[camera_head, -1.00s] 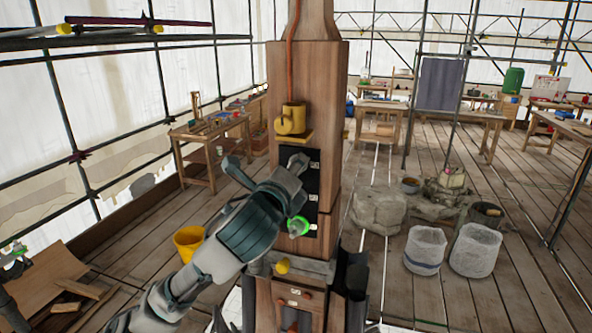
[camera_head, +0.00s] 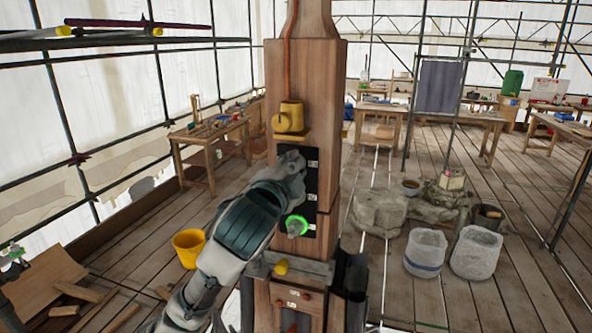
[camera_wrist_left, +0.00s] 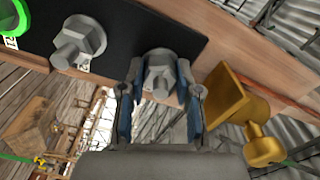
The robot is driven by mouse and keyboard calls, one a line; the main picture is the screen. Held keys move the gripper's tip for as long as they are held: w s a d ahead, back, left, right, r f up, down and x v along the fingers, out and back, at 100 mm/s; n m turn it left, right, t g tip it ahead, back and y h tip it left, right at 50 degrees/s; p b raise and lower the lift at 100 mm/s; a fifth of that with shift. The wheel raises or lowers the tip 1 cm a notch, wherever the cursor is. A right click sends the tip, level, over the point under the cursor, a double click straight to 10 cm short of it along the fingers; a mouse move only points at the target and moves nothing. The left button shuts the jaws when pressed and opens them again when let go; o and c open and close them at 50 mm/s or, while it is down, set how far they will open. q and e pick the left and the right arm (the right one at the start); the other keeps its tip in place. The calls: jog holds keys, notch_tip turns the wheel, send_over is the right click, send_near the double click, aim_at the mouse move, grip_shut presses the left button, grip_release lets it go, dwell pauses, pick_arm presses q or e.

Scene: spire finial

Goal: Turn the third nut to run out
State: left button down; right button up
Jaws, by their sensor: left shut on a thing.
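A black plate (camera_head: 312,185) is set in the wooden post. It carries a row of grey hex nuts on studs. My left gripper (camera_head: 291,160) is at the plate's upper end, below the yellow fitting. In the left wrist view its two fingers (camera_wrist_left: 160,98) are on either side of the top nut (camera_wrist_left: 162,74) and shut on it; the stud end points at the camera. The middle nut (camera_wrist_left: 80,42) stands free beside it; in the head view my gripper hides it. The lowest nut (camera_head: 296,227) has a bright green ring, also partly in the wrist view (camera_wrist_left: 12,20). My right gripper is not in view.
The yellow fitting (camera_head: 290,118) juts from the post just above my gripper; it is close by in the wrist view (camera_wrist_left: 240,105). A small yellow knob (camera_head: 281,267) sits on the ledge below. A yellow bucket (camera_head: 188,247) stands on the floor to the left.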

pick_arm(q)
jog(key=n, duration=0.4)
jog(key=shift+w+f+n+b, duration=0.15)
jog(key=shift+f+n+b, duration=0.15)
jog(key=shift+f+b, duration=0.1)
jog(key=n, duration=0.4)
jog(key=shift+n, duration=0.3)
jog(key=n, duration=1.2)
jog(key=shift+r+n, duration=0.1)
jog(key=shift+n, duration=0.2)
jog(key=n+p, duration=0.1)
jog(key=n, duration=0.3)
jog(key=shift+p, duration=0.3)
jog(key=n+p, duration=0.1)
jog(key=n, duration=0.4)
jog(key=n+p, duration=0.1)
jog(key=n, duration=0.3)
jog(key=shift+n+p, duration=0.3)
